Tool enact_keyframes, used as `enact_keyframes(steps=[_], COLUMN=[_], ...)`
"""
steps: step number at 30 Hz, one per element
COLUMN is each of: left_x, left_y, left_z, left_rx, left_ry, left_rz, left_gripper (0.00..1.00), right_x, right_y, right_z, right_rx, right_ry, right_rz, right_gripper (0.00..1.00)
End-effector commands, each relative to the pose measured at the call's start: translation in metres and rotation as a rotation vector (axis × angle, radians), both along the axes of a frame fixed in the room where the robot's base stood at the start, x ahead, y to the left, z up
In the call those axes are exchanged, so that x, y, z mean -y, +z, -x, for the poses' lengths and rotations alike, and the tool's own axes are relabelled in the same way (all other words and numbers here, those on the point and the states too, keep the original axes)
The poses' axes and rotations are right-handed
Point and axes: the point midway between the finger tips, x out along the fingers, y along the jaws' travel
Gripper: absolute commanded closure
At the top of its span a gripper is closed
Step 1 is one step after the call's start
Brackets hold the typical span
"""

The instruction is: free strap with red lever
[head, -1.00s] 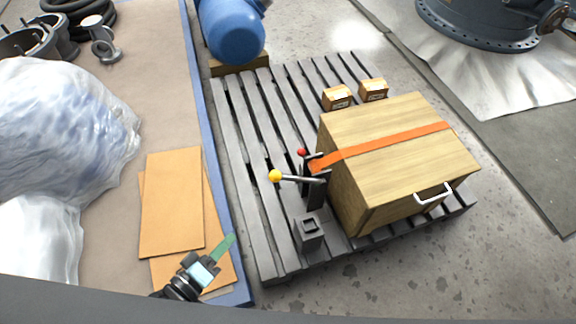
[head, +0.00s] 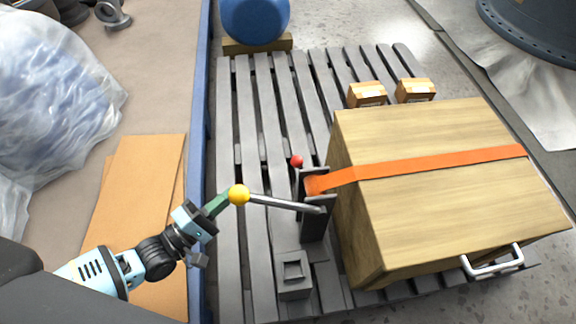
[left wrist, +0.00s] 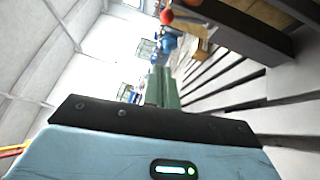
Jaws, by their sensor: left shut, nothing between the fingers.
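The red-knobbed lever (head: 297,161) stands at the buckle end of an orange strap (head: 420,168), which runs across the top of a wooden crate (head: 450,210). A second lever with a yellow knob (head: 239,194) sticks out left from the same dark bracket (head: 313,215). My left gripper (head: 224,202) is shut and empty, its green fingertips close beside the yellow knob; I cannot tell if they touch. In the left wrist view the fingers (left wrist: 162,88) are together and a red knob (left wrist: 166,17) shows above them. My right gripper is not in view.
The crate stands on a grey slatted pallet (head: 262,130) with two small boxes (head: 367,94) behind it. A blue tank (head: 255,20) is at the back. A square grey post (head: 293,275) stands in front of the bracket. Cardboard sheets (head: 135,190) lie at the left.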

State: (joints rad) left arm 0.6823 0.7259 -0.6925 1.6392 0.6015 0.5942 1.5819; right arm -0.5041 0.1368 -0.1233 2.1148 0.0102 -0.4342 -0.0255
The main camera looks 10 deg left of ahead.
Motion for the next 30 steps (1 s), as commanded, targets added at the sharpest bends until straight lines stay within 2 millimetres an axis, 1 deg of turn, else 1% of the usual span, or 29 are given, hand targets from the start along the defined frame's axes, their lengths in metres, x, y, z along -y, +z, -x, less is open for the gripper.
enact_keyframes(steps=[2, 8, 13, 16, 20, 30], left_x=[0.000, 0.000, 0.001, 0.004, 0.013, 0.047], left_y=[-0.004, -0.003, -0.003, -0.002, -0.001, 0.007], left_z=[0.000, 0.000, -0.001, -0.006, -0.019, -0.072], left_rx=[-0.002, -0.001, -0.001, 0.001, 0.002, 0.002], left_ry=[0.000, 0.000, 0.000, 0.000, 0.000, 0.000], left_rz=[0.000, -0.001, -0.001, 0.001, 0.002, 0.002], left_gripper=[1.00, 1.00, 1.00, 1.00, 1.00, 1.00], right_x=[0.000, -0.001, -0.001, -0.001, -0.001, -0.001], right_y=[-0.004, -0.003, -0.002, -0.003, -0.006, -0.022], right_z=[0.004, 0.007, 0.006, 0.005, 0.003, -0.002], right_rx=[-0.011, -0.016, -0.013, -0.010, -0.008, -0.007], right_ry=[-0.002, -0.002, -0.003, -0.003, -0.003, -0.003], right_rz=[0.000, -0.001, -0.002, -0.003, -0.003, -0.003], right_gripper=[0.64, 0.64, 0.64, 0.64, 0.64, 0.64])
